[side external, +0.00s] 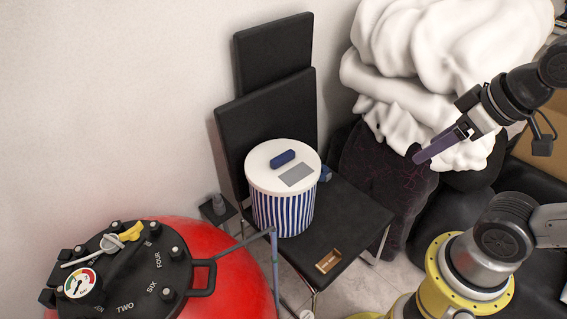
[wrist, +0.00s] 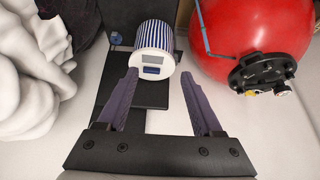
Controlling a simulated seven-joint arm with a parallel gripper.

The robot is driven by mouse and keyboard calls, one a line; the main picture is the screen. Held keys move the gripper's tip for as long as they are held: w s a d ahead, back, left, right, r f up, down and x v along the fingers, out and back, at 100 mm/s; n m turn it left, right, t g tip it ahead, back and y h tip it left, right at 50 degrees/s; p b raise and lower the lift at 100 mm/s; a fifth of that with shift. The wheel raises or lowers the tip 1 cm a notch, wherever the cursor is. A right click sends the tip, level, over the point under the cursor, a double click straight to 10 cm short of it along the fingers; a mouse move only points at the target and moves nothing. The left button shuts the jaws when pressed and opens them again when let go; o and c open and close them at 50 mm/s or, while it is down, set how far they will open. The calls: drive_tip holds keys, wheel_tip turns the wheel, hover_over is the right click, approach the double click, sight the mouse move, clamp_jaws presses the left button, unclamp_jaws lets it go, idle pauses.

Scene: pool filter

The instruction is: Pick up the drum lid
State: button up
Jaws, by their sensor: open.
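The drum lid (side external: 262,170) is a round white lid with a dark blue handle (side external: 283,157) and a grey rectangle on top. It sits on a drum with blue and white stripes (side external: 283,212), which stands on a black chair seat (side external: 352,218). In the wrist view the lid (wrist: 144,66) shows beyond and between my fingertips. My gripper (wrist: 164,75) is open, with two purple fingers and nothing between them. In the side external view my gripper (side external: 420,158) is in the air to the right of the drum, apart from it.
A red pool filter tank (side external: 232,277) with a black top and gauge stands at the lower left. A small wooden box (side external: 328,261) lies on the seat's front. White bundled cloth (side external: 440,60) rises behind at the right. The black chair backrest (side external: 270,115) stands behind the drum.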

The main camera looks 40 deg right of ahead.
drive_tip(key=w+r+m, duration=0.5)
drive_tip(key=w+m, duration=0.1)
drive_tip(key=w, duration=0.3)
drive_tip(key=w+r+m, duration=0.5)
drive_tip(key=w+m, duration=0.2)
drive_tip(key=w, duration=0.3)
drive_tip(key=m+g, duration=0.5)
drive_tip(key=g, duration=0.1)
hover_over(283, 156)
wheel_tip(283, 156, down, 36)
drive_tip(key=shift+a, duration=0.15)
drive_tip(key=shift+w+d+f, duration=0.1)
drive_tip(key=shift+f, duration=1.45)
drive_tip(key=shift+d+f, duration=0.1)
drive_tip(key=shift+f, duration=1.45)
